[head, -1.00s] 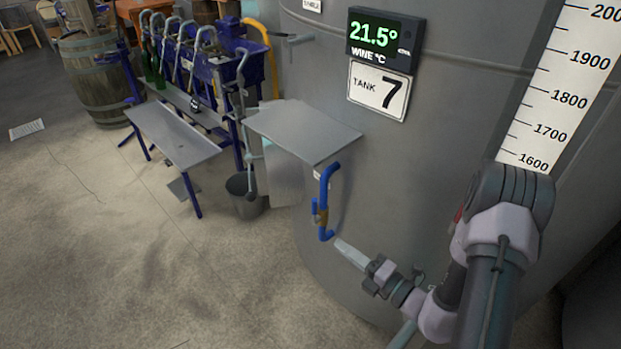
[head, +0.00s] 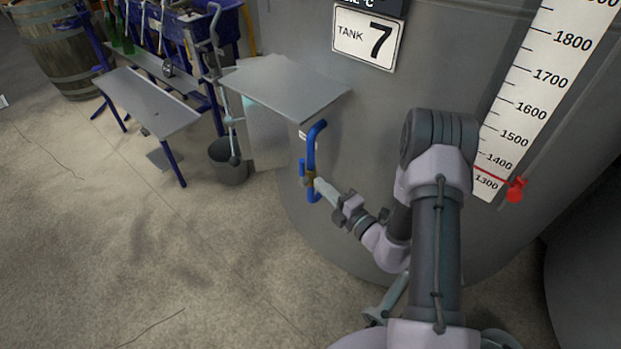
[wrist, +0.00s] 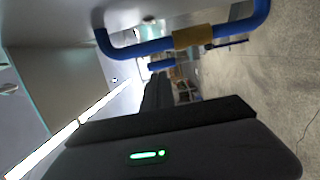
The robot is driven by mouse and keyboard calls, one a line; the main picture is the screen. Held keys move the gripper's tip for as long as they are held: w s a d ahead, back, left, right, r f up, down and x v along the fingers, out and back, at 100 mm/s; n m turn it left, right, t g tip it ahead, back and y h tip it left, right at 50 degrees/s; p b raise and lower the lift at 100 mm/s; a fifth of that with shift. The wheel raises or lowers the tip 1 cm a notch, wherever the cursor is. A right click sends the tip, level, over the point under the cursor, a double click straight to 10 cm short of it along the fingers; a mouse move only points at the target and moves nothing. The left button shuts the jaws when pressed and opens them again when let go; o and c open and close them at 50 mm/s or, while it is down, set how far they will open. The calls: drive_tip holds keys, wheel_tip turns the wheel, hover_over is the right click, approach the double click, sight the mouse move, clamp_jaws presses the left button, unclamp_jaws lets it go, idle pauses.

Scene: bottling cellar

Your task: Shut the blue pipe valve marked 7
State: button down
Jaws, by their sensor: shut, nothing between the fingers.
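The blue pipe (head: 316,140) stands upright on the side of tank 7, bent in at both ends. A brass valve body (head: 309,180) sits on its lower part, with a short blue lever (head: 302,168) beside it, lying roughly along the pipe. My gripper (head: 319,186) is shut and empty, its tip at the brass body's height, close to the pipe; I cannot tell if it touches. In the wrist view the pipe (wrist: 140,50) crosses the top with its brass body (wrist: 193,37), the lever (wrist: 161,65) partly showing below, beyond my dark fingers (wrist: 158,92).
The tank's sign (head: 367,37) reads TANK 7. A small white tag (head: 303,134) by the pipe's top is too small to read. A grey tabletop (head: 285,85) juts out just above and left of the pipe. A bucket (head: 228,163) stands left; the floor in front is clear.

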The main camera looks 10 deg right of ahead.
sight(304, 168)
drive_tip(key=b+x, duration=0.1)
drive_tip(key=x, duration=0.4)
drive_tip(key=shift+w+a, duration=0.1)
drive_tip(key=shift+w, duration=0.15)
drive_tip(key=shift+r, duration=0.1)
